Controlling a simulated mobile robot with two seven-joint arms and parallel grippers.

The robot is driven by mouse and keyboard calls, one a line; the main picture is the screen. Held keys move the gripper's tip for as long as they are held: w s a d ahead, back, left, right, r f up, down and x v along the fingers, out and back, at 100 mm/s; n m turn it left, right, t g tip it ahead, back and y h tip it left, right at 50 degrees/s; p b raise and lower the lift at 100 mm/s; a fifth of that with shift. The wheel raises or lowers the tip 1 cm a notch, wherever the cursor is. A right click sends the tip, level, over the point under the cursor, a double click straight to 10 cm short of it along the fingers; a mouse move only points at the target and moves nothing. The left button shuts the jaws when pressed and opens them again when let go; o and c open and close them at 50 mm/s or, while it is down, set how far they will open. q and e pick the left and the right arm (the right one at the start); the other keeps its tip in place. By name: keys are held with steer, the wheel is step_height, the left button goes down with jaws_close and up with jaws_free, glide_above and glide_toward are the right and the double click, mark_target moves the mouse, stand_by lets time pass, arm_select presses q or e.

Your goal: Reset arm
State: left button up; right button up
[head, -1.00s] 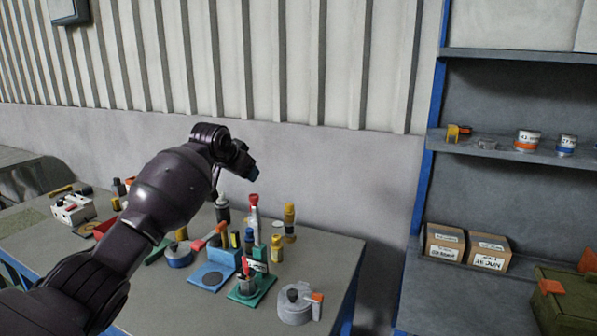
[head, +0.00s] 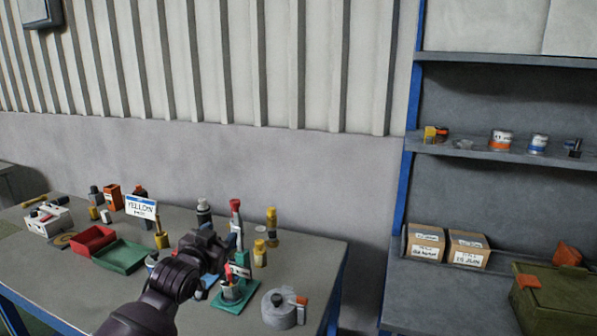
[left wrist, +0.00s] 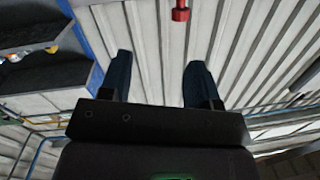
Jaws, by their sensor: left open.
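My left arm reaches in from the bottom of the head view, over the front of the workbench (head: 75,270). My left gripper (head: 212,246) is low over the bench among the small items, and its fingers are mostly hidden by the wrist. In the left wrist view the two dark blue fingers (left wrist: 158,82) stand wide apart with nothing between them. Beyond them are the corrugated wall and a red-tipped thing (left wrist: 180,12) at the top edge. My right gripper is not in view.
A blue-posted shelf (head: 470,152) holds cans, cardboard boxes (head: 426,243) and a green case (head: 560,300). The wall stands behind.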

arm_select(q)
steer(key=s+a+f+n+g+y, duration=0.1)
steer(key=s+a+f, duration=0.2)
steer(key=s+f, duration=0.7)
steer(key=s+a+f+n+g+y, duration=0.2)
steer(key=s+f, duration=0.8)
steer(key=s, duration=0.5)
steer(key=s+a+f+n+g+y, duration=0.1)
steer(key=s+a+f, duration=0.3)
steer(key=s+f, duration=0.6)
steer(key=s+g, duration=0.1)
steer(key=s, duration=0.1)
steer(key=shift+s+f+n, duration=0.15)
steer(key=shift+s+n, duration=0.15)
